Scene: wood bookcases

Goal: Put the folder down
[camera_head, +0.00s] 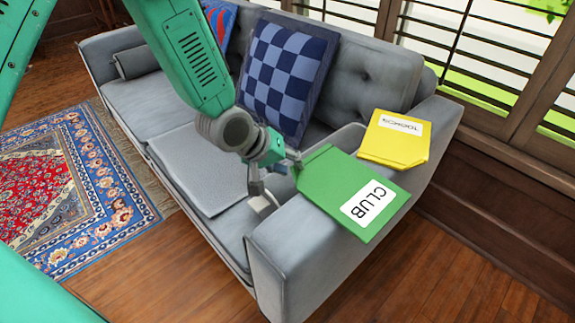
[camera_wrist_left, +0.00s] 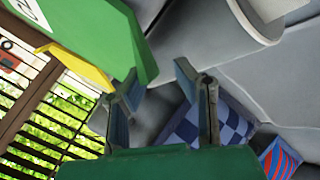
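A green folder labelled CLUB (camera_head: 340,180) lies on the armrest of the grey sofa (camera_head: 310,240), with its near corner close to the armrest's outer edge. It also shows at the upper left of the left wrist view (camera_wrist_left: 90,35). My left gripper (camera_head: 276,172) is beside the green folder's left edge. In the left wrist view its fingers (camera_wrist_left: 157,72) are apart with nothing between them. My right gripper is out of view.
A checkered blue cushion (camera_head: 285,75) leans on the sofa back, near a red and blue cushion (camera_head: 219,20). A pale curved object (camera_head: 265,203) is below my left gripper. A patterned rug (camera_head: 75,190) covers the floor at left. Shuttered windows (camera_head: 480,60) stand behind.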

